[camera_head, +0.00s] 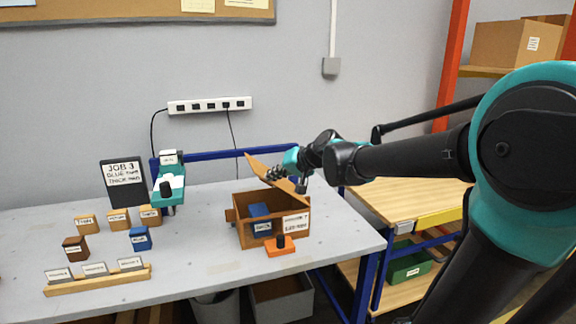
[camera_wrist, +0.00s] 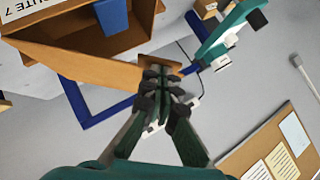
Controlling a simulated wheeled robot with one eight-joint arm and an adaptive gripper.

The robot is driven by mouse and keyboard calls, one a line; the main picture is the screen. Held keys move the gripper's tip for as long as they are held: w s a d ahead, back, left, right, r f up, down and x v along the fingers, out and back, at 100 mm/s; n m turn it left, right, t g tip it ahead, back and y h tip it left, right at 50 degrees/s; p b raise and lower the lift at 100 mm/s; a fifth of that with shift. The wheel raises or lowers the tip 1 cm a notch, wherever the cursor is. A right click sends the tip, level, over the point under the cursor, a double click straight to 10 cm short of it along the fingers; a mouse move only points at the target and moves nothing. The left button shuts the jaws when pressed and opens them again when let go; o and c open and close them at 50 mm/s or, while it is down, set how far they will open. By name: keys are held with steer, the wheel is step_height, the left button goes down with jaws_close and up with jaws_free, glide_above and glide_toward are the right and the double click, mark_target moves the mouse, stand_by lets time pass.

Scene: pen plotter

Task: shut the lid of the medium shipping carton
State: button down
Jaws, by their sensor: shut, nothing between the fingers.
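The medium shipping carton (camera_head: 297,225) is an open brown box near the right end of the grey table, with a white label on its front. A blue block (camera_head: 260,212) stands inside it. Its lid (camera_head: 292,184) is a brown flap raised and tilted above the box. My gripper (camera_head: 271,174) is shut and empty at the lid, near its upper part. In the wrist view my gripper (camera_wrist: 160,78) has its fingertips at the lid's edge (camera_wrist: 110,75); I cannot tell whether they touch it. The carton (camera_wrist: 40,42) also shows there, upside down.
An orange block with a black knob (camera_head: 280,247) sits before the carton. A teal machine (camera_head: 168,185), a black job sign (camera_head: 124,180) and several small labelled blocks stand to the left. A wooden shelf bench (camera_head: 400,205) is at the right. The table's middle is clear.

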steer(key=shift+s+a+f+n+t+h, duration=0.15)
steer(key=shift+s+a+f+n+h, duration=0.6)
steer(key=shift+f, duration=1.55)
steer(key=shift+a+f+n+t+h, duration=0.15)
steer(key=shift+a+f+h, duration=0.85)
steer(key=shift+a+f, duration=1)
steer(key=shift+s+a+f+n+t+h, duration=0.1)
steer(key=shift+s+a+f+n+h, duration=0.55)
steer(key=shift+f, duration=2)
steer(key=shift+w+a, duration=0.1)
steer(key=shift+w, duration=0.15)
